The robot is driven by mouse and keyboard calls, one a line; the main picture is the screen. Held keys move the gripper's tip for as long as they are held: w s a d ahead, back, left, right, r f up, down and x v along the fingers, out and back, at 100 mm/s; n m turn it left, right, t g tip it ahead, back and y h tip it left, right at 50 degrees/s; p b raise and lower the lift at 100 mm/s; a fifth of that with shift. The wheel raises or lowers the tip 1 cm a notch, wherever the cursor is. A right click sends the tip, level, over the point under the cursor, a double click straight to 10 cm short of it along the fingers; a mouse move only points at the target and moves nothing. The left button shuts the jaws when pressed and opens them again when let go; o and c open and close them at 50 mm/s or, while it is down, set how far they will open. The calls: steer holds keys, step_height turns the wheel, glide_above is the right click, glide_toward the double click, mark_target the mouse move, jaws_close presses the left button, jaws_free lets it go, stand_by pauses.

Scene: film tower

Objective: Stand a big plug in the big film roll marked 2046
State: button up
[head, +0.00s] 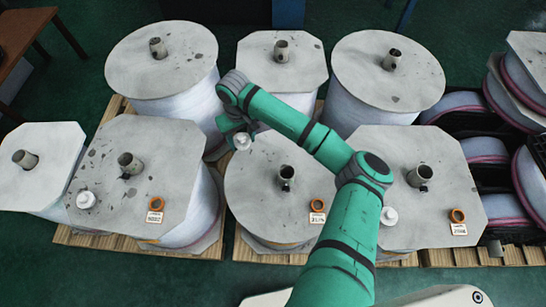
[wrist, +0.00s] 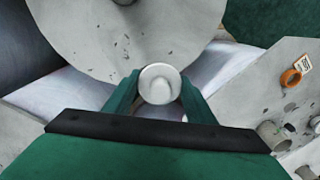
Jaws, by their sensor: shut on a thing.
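My gripper (head: 240,135) is shut on a white round plug (wrist: 159,84), which also shows in the head view (head: 243,141). It holds the plug in the air, in the picture between the back and front rows of film rolls. Big film rolls with grey tops and a core tube stand in front: a front left roll (head: 165,152), a front middle roll (head: 262,178) and a front right roll (head: 440,160). Each carries an orange ring and a small tag; the tag numbers are too small to read surely, so I cannot tell which is 2046.
One white plug (head: 86,200) lies on the front left roll and another (head: 389,215) on the front right roll. Several more rolls, such as a back left one (head: 180,75), stand behind on wooden pallets (head: 75,238). Stacked reels in black crates crowd the right.

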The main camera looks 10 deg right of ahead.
steer(key=s+d, duration=1.1)
steer(key=d, duration=0.2)
steer(key=shift+d+r+n, duration=0.3)
steer(key=shift+d+r, duration=0.1)
steer(key=shift+f, duration=2.75)
steer(key=shift+f, duration=0.75)
steer(key=shift+r, duration=0.25)
steer(key=shift+r, duration=0.35)
steer(key=shift+f, duration=0.45)
stand_by(0.5)
steer(key=shift+r, duration=0.45)
stand_by(0.8)
